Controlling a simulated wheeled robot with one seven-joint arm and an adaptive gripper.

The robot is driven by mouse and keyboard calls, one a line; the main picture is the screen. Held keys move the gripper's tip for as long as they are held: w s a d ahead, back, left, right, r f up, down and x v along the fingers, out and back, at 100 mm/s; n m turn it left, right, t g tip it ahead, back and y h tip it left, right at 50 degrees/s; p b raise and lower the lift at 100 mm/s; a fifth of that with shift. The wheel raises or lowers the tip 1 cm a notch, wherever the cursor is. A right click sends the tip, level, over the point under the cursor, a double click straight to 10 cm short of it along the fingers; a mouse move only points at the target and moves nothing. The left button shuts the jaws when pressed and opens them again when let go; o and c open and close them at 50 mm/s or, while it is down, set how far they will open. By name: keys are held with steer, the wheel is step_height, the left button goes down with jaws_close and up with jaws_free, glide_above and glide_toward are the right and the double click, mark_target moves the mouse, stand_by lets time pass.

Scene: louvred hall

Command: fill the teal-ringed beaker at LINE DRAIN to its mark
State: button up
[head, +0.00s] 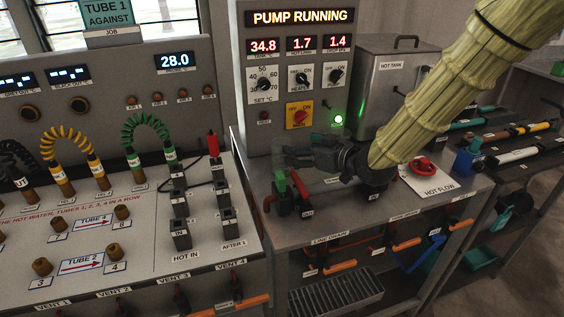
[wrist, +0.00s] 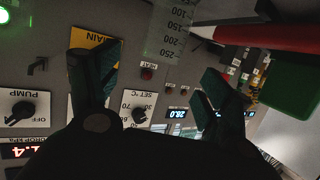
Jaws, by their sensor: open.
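My gripper (head: 285,152) is open over the metal bench, close to the green-handled valve (head: 280,181) and the red-handled valve (head: 301,186). In the wrist view both dark fingers of my gripper (wrist: 155,68) are spread apart with nothing seen held between them. A printed scale (wrist: 172,30), with marks such as 100 to 250, shows beyond the fingers; I take it for a clear beaker's, but its outline and any teal ring are not clear. The LINE DRAIN label (head: 331,239) is on the bench's front edge, with an orange lever (head: 340,267) below it.
The panel reads PUMP RUNNING (head: 300,17) and shows 34.8, 1.7 and 1.4. A hot tank (head: 390,85) and a red HOT FLOW handwheel (head: 422,165) stand behind and right. A grated tray (head: 335,300) lies below the bench edge. The tube board (head: 120,230) is at left.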

mark_target(276, 142)
steer(key=shift+p+x, duration=0.65)
steer(key=shift+x, duration=3.85)
steer(key=shift+a+r, duration=0.1)
steer(key=c, duration=1.1)
